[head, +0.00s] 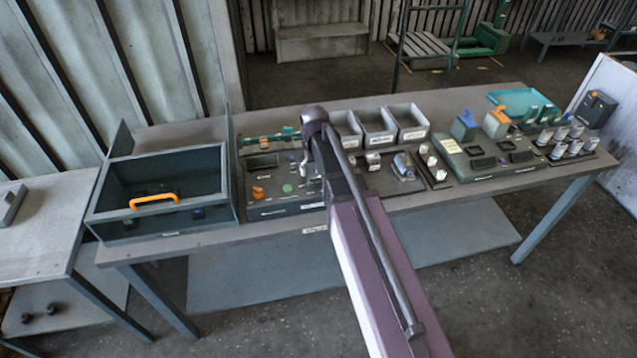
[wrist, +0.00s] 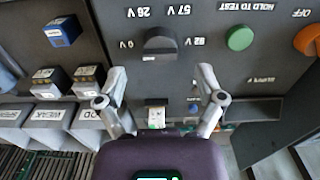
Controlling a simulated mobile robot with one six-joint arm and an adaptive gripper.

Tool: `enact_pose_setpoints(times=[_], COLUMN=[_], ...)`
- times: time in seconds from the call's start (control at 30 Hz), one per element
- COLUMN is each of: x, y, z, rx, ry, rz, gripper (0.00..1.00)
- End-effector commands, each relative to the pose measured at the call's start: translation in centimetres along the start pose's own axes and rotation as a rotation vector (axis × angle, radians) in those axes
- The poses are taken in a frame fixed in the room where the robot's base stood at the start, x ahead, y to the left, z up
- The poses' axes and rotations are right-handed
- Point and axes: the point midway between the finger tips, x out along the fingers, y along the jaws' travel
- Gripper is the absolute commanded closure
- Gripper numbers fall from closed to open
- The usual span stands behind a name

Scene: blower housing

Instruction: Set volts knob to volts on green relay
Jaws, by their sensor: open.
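The volts knob (wrist: 160,43) is a round dark knob with a grey grip bar, on a dark panel in the wrist view. Voltage labels ring it upside down; its exact setting is unclear. My gripper (wrist: 162,84) is open and empty, its two fingers apart on the near side of the knob, not touching it. A small block with a white and green face (wrist: 156,117) shows between the finger bases; it may be the green relay, and its print is too small to read. In the head view my arm hides the knob.
A green hold-to-test button (wrist: 239,38) and an orange switch (wrist: 309,39) sit right of the knob. A blue relay (wrist: 62,30) and labelled bins (wrist: 46,123) lie left.

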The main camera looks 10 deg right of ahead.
Motion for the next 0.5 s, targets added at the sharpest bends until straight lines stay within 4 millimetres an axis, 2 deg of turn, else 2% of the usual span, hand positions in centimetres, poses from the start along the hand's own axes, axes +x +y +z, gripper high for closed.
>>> enact_pose_setpoints(times=[0.03, 0.2, 0.5], x=[0.8, 2.1, 3.5], y=[0.0, 0.0, -0.1], z=[0.0, 0.0, 0.0], rx=[0.000, 0.000, -0.001], ry=[0.000, 0.000, 0.000], rz=[0.000, 0.000, 0.000], gripper=[0.13, 0.13, 0.13])
